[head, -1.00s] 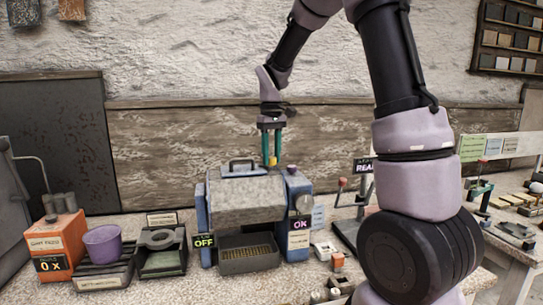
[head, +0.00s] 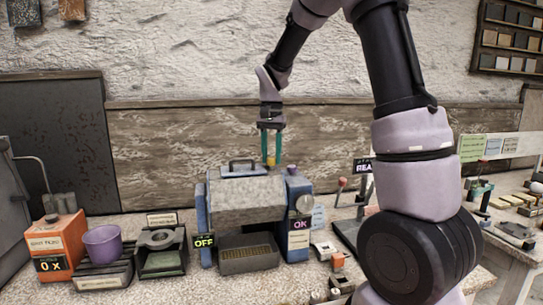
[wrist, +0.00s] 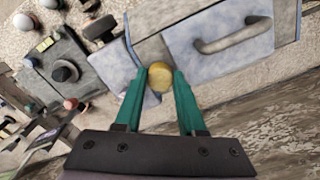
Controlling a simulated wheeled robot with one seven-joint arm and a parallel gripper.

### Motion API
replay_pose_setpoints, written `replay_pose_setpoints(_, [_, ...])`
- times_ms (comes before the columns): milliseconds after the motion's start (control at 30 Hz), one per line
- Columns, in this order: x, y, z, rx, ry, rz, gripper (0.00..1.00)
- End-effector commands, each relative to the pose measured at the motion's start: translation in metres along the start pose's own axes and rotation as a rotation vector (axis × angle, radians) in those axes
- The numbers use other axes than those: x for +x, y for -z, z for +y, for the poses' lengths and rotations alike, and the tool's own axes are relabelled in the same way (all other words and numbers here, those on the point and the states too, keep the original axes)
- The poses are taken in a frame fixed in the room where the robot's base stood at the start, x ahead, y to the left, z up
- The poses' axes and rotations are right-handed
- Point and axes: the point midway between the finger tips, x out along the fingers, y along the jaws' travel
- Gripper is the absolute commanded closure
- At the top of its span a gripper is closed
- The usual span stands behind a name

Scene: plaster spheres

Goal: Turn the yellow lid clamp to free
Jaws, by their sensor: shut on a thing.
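The yellow lid clamp (head: 271,161) is a small yellow knob at the top right of the blue and grey machine (head: 243,203). In the wrist view the yellow clamp (wrist: 160,75) sits between the two green fingertips, beside the grey lid with its handle (wrist: 235,36). My gripper (head: 270,158) points straight down from above and is shut on the clamp. The fingers touch the clamp from both sides. The clamp's lower part and its exact turn are hard to see.
The lid's dark handle (head: 243,165) stands just left of the clamp. A tray (head: 249,257) sits below. A purple cup (head: 103,242) and orange box (head: 56,245) stand at left.

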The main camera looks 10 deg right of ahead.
Motion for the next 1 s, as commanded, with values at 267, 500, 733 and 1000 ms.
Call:
replay_pose_setpoints(267, [-0.0011,0.0007,-0.0004,0.165,0.002,0.003,1.00])
replay_pose_setpoints(500, [-0.0012,0.0008,-0.0003,0.236,0.002,0.003,1.00])
replay_pose_setpoints(733, [-0.0012,0.0009,-0.0003,0.254,0.002,0.003,1.00])
replay_pose_setpoints(1000, [-0.0012,0.0009,-0.0003,0.254,0.003,0.002,1.00])
